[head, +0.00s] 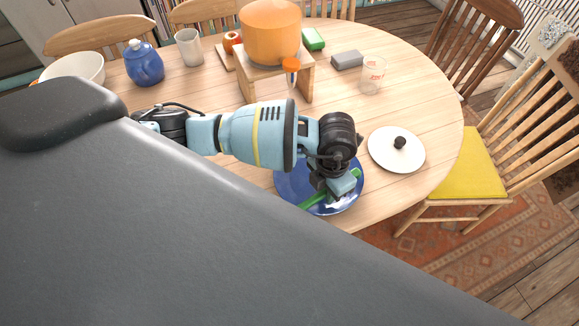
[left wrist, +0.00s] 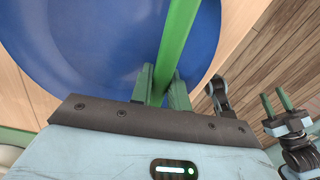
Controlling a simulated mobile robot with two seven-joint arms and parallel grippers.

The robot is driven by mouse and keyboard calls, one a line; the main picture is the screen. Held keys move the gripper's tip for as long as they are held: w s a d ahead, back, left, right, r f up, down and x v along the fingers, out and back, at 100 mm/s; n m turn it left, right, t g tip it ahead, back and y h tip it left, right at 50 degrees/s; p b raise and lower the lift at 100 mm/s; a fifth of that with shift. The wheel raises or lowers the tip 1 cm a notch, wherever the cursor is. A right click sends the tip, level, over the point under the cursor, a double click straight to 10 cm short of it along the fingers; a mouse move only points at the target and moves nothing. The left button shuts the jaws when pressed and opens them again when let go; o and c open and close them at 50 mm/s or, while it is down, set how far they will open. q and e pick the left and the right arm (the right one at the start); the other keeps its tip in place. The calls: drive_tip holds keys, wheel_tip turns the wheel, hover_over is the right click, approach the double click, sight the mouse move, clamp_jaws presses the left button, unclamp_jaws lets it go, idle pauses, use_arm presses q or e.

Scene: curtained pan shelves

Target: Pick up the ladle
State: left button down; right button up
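The ladle is green; its straight handle (head: 314,201) lies across a round blue plate (head: 291,191) near the table's front edge in the head view. My left gripper (head: 339,189) is right over the plate and hides the middle of the ladle. In the left wrist view the handle (left wrist: 179,38) runs between the two green fingers of my left gripper (left wrist: 161,88), which are closed in on it from both sides. The ladle's bowl cannot be made out. My right gripper (left wrist: 276,103) shows at the right of the left wrist view, its fingers apart and empty.
A white lid (head: 385,153) with a black knob lies right of the plate. An orange pot (head: 270,32) stands on a wooden stand behind. A chair with a yellow seat (head: 450,165) is at the right.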

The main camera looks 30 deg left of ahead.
use_arm(q)
drive_tip(key=shift+r, duration=0.15)
idle(0.3)
drive_tip(key=shift+r, duration=0.55)
wheel_tip(320, 180, up, 2)
drive_tip(key=shift+r, duration=0.15)
drive_tip(key=s+d, duration=0.2)
drive_tip(key=s, duration=0.6)
drive_tip(key=s+d+r, duration=0.1)
drive_tip(key=s, duration=0.6)
drive_tip(key=shift+s+d+r, duration=0.15)
drive_tip(key=shift+s+d, duration=0.2)
